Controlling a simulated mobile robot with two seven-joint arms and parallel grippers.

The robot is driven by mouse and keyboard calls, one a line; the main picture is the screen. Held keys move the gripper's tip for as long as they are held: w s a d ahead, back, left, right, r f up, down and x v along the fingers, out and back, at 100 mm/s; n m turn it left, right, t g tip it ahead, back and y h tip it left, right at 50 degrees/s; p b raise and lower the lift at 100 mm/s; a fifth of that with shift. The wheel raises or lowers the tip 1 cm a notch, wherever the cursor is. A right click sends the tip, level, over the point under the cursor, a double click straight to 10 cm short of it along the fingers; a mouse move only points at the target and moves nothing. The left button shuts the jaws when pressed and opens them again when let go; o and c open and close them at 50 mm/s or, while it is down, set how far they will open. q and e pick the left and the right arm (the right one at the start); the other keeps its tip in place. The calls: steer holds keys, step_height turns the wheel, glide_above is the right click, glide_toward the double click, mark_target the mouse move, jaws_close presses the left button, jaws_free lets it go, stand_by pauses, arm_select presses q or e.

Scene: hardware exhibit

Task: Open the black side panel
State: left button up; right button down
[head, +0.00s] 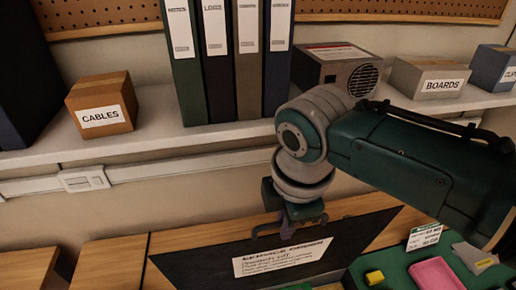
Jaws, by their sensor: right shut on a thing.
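The black side panel (200,265) shows at the bottom middle as a flat dark sheet, seen at a slant, with a white printed label (284,257) on it. My right gripper (290,228) is at the panel's upper edge, below the grey wrist, and is shut on that edge. The fingertips are small and dark here, so their exact hold is hard to see. The panel's lower part is cut off by the frame. My left gripper is not in view.
A shelf (150,140) behind holds a CABLES box (101,104), several binders (216,60), a grey fan unit (335,66) and a BOARDS box (430,77).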

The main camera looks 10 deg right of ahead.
steer(key=shift+w, duration=0.25)
steer(key=c, duration=1.2)
jaws_free()
steer(key=shift+s, duration=0.1)
steer(key=shift+c, duration=0.2)
steer(key=o, duration=0.3)
steer(key=shift+r, duration=0.45)
steer(key=r, duration=0.3)
steer(key=s+r, duration=0.1)
steer(key=r, duration=0.5)
steer(key=shift+s, duration=0.35)
steer(key=shift+f, duration=0.1)
